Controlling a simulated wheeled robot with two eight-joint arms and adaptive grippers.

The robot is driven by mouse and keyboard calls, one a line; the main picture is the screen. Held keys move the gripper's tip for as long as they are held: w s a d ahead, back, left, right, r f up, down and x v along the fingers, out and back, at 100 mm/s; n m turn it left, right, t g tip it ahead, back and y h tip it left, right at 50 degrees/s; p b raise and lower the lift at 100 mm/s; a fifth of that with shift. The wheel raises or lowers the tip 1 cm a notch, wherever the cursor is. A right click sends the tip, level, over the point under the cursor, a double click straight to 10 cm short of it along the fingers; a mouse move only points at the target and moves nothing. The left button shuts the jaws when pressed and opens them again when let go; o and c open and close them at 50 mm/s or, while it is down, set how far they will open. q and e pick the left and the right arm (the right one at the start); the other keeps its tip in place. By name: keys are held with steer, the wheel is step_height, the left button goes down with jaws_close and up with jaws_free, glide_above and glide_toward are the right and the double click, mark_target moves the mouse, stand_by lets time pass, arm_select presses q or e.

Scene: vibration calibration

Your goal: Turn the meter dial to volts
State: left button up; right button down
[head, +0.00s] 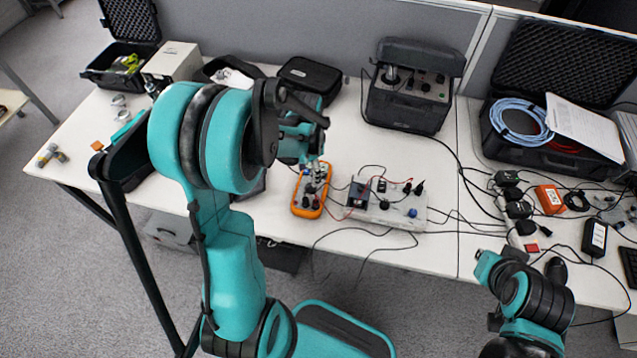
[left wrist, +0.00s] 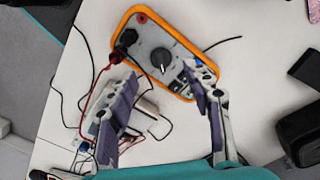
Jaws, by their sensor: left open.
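The meter (head: 297,206) is an orange-rimmed box lying on the white table, partly covered by my left gripper (head: 314,172) in the head view. In the left wrist view the meter (left wrist: 145,28) lies tilted, with its black dial (left wrist: 160,58) near the middle of its grey face. A white mark shows on the dial's near side; the scale lettering is too small to read. Contact with the meter cannot be told. My right arm shows at lower right, but its gripper cannot be made out.
A grey board (head: 372,205) with knobs and wires stands right of the meter. Red and black leads run between them. A black instrument case (head: 405,108) stands behind. An open case (head: 540,155) with blue cable is at right, near several adapters.

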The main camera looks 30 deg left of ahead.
mark_target(309, 186)
arm_select(q)
step_height(309, 186, down, 7)
steer(key=shift+r+b, duration=0.1)
steer(key=shift+b, duration=1.15)
steer(key=c, duration=1.1)
